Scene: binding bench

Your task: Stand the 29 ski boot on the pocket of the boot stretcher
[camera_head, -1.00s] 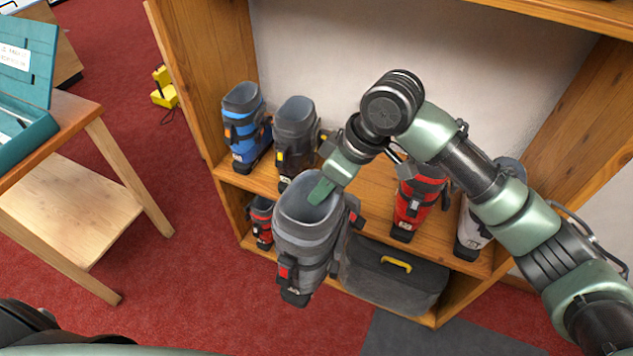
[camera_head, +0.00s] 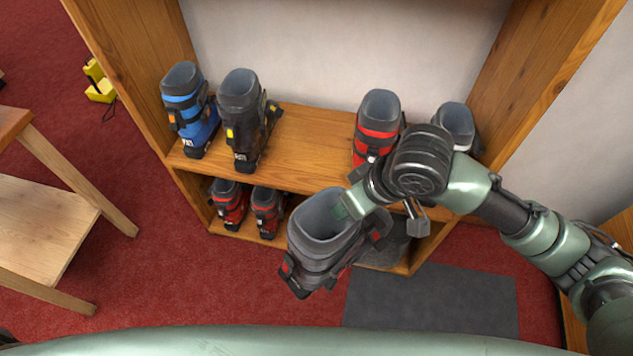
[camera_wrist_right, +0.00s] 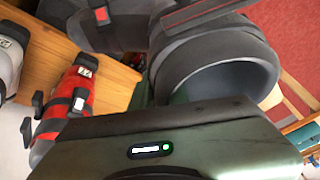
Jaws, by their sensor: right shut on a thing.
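A grey ski boot (camera_head: 318,245) hangs in my right gripper (camera_head: 345,207), in front of the shelf. The gripper is shut on the boot's upper cuff, with one green finger showing inside the opening. The boot is roughly upright and clear of the shelf and floor. In the right wrist view the grey boot (camera_wrist_right: 220,65) shows close up, its round opening facing the camera. No size number can be read on it. My left gripper is not in view. No boot stretcher can be made out in these views.
The wooden shelf (camera_head: 310,150) holds a blue boot (camera_head: 188,110), a dark boot (camera_head: 243,120), a red boot (camera_head: 377,125) and a pale boot (camera_head: 455,125). Small red boots (camera_head: 230,203) stand below. A wooden table (camera_head: 45,225) is at left. Red carpet lies open between.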

